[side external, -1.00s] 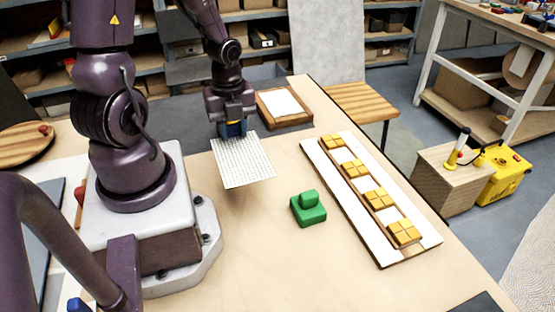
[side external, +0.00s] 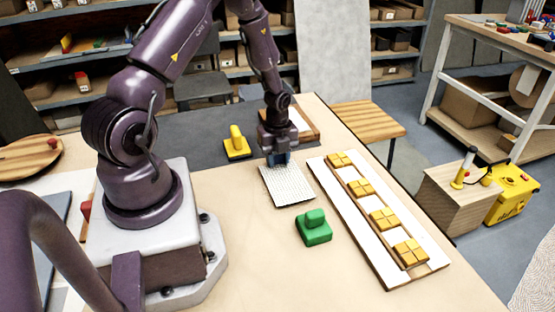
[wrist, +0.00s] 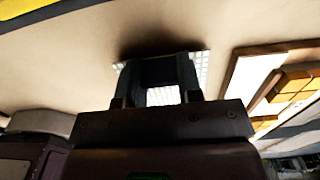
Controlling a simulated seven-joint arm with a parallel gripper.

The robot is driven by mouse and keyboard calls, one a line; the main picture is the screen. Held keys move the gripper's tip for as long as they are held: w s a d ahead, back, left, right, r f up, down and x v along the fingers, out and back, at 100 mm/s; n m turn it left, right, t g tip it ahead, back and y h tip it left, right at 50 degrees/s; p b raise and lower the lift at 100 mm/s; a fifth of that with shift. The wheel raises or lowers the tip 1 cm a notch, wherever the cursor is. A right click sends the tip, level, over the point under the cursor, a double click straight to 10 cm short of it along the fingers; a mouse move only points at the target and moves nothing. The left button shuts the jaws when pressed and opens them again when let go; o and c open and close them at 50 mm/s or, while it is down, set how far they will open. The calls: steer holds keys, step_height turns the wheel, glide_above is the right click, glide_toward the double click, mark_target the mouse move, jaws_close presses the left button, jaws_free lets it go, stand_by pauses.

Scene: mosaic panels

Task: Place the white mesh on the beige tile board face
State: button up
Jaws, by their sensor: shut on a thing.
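The white mesh (side external: 288,188) is a thin gridded sheet. My gripper (side external: 279,160) is shut on its far edge and holds it roughly flat above the table. In the wrist view, the mesh (wrist: 203,68) shows between and beside the fingers (wrist: 160,75), mostly hidden by my gripper. A long board (side external: 366,233) lies to the right of the mesh, with white areas, wooden edges and several clusters of yellow tiles (side external: 383,219) along it. Part of this board (wrist: 250,78) is at the right of the wrist view. The mesh is apart from the board.
A green handled block (side external: 314,228) stands between the mesh and the near part of the board. A yellow handled tool (side external: 237,144) sits at the back left. A wooden panel with a white top (side external: 303,122) is behind my gripper.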

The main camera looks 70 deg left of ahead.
steer(key=shift+f, duration=0.45)
steer(key=shift+f, duration=0.1)
steer(key=shift+f, duration=0.15)
steer(key=o, duration=0.9)
